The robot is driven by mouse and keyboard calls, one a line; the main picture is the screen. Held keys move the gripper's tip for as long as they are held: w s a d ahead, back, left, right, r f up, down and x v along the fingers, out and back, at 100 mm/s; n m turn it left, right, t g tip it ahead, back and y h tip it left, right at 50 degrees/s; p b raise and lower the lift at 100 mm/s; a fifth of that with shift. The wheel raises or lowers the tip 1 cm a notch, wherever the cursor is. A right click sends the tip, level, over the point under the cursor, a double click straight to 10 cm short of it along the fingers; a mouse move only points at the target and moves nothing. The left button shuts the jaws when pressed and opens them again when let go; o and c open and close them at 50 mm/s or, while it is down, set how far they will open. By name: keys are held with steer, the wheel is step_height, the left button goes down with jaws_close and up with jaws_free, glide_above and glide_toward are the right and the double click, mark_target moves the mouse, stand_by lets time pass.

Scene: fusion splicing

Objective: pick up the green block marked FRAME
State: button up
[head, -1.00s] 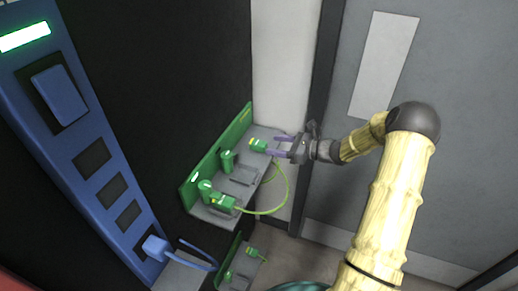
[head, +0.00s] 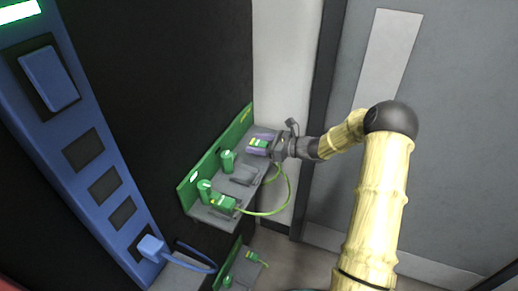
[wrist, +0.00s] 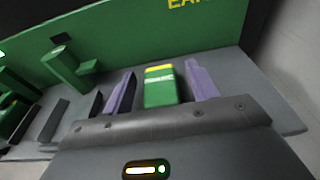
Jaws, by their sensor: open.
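The green block marked FRAME (wrist: 161,88) has a yellow strip at its far end and lies on a grey shelf (wrist: 225,60) with a green back panel. In the head view the block (head: 258,142) is near the shelf's far right end. My gripper (wrist: 161,88) is open, with one purple finger on each side of the block. A gap shows between the block and each finger, wider on the right. In the head view my gripper (head: 262,143) reaches over the shelf from the right.
Other green parts stand on the shelf: one upright piece (head: 227,161) and another (head: 204,192) nearer, beside a green connector (head: 223,203). A yellow-green cable (head: 287,195) loops off the shelf's right side. A blue panel (head: 75,110) stands at left.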

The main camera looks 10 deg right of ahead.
mark_target(259, 143)
steer(key=shift+c, duration=0.5)
steer(key=c, duration=1)
steer(key=shift+r, duration=0.1)
step_height(259, 143, up, 10)
steer(key=shift+f+p, duration=0.1)
steer(key=shift+p, duration=0.25)
